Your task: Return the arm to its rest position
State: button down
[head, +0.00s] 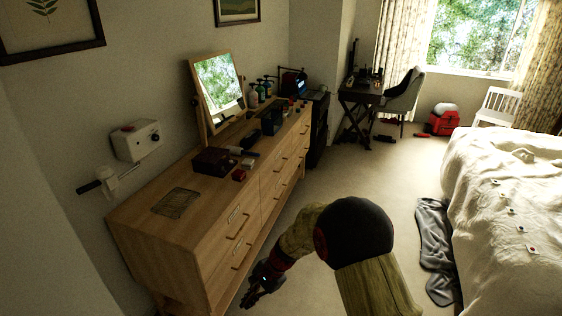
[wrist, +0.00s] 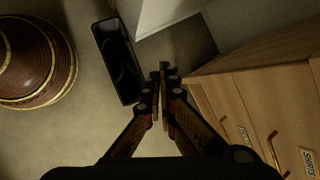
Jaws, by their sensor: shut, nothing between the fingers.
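My arm reaches forward and down in the head view, and my gripper (head: 248,300) hangs low beside the front of the wooden dresser (head: 234,219). In the wrist view my gripper (wrist: 163,72) has its two fingers together, with nothing between them. The dresser front (wrist: 240,105) is to its right there, with drawer handles and labels. The fingers appear apart from the dresser, above the floor.
In the wrist view a black open bin (wrist: 118,60) and a striped woven basket (wrist: 38,65) stand on the floor at left. The head view shows a bed (head: 505,190) at right, a grey cloth (head: 433,240) beside it, and open carpet (head: 370,170) beyond my arm.

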jog(key=s+d+r+n+t+h, duration=0.3)
jog(key=s+d+r+n, duration=0.1)
jog(key=s+d+r, duration=0.9)
jog(key=s+d+r+n+t+h, duration=0.2)
jog(key=s+d+r+n+t, duration=0.2)
jog(key=s+d+r, duration=0.8)
jog(key=d+r, duration=0.4)
jog(key=r, duration=0.4)
jog(key=shift+s+d+n+h, duration=0.25)
jog(key=shift+s+n+h, duration=0.15)
jog(key=shift+d, duration=0.1)
